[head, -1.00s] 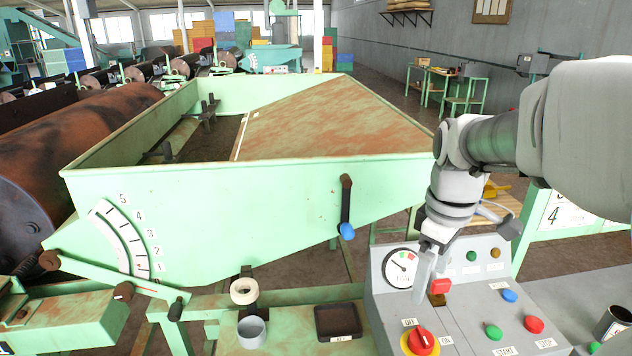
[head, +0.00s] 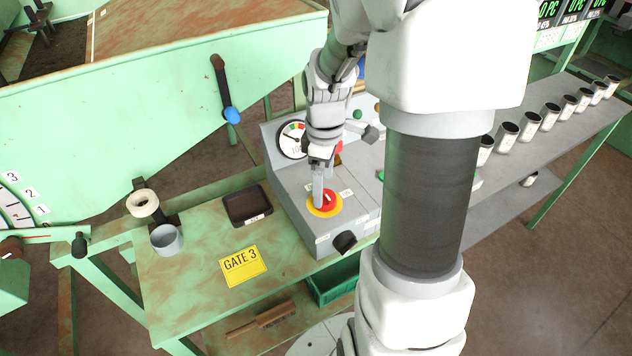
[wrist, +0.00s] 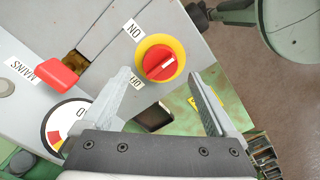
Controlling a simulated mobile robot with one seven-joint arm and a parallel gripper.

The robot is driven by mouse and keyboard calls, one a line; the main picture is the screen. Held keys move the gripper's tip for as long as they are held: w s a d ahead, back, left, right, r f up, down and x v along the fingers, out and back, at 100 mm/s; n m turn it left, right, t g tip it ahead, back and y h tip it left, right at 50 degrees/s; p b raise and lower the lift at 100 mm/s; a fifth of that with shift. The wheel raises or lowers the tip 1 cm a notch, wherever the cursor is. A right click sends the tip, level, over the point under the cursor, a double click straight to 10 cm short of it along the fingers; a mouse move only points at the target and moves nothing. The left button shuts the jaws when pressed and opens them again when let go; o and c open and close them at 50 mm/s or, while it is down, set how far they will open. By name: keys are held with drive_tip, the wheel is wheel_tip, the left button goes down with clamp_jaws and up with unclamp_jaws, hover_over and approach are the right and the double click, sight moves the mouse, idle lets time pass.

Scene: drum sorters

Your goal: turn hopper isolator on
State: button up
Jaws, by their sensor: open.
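A red rotary knob on a yellow disc (head: 327,200), with OFF and ON labels, is on the sloping top of the grey control box (head: 292,190). I take it for the isolator. It also shows in the wrist view (wrist: 161,62), with a white mark on its face; which label the mark points at is unclear. My gripper (wrist: 160,75) is open and empty, its fingers spread with the knob just beyond and between the tips. In the head view my gripper (head: 318,203) hangs at the knob's left edge, partly covering it. Contact cannot be told.
A red MAINS handle (wrist: 57,72) and a round gauge (head: 294,139) are on the same box. A black knob (head: 344,242) sticks out at its front. A black tray (head: 247,205) and a grey cup (head: 166,239) are on the green bench to the left.

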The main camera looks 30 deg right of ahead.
sight(325, 198)
drive_tip(key=shift+f, duration=1.75)
drive_tip(key=c, duration=1.4)
drive_tip(key=shift+o, duration=0.2)
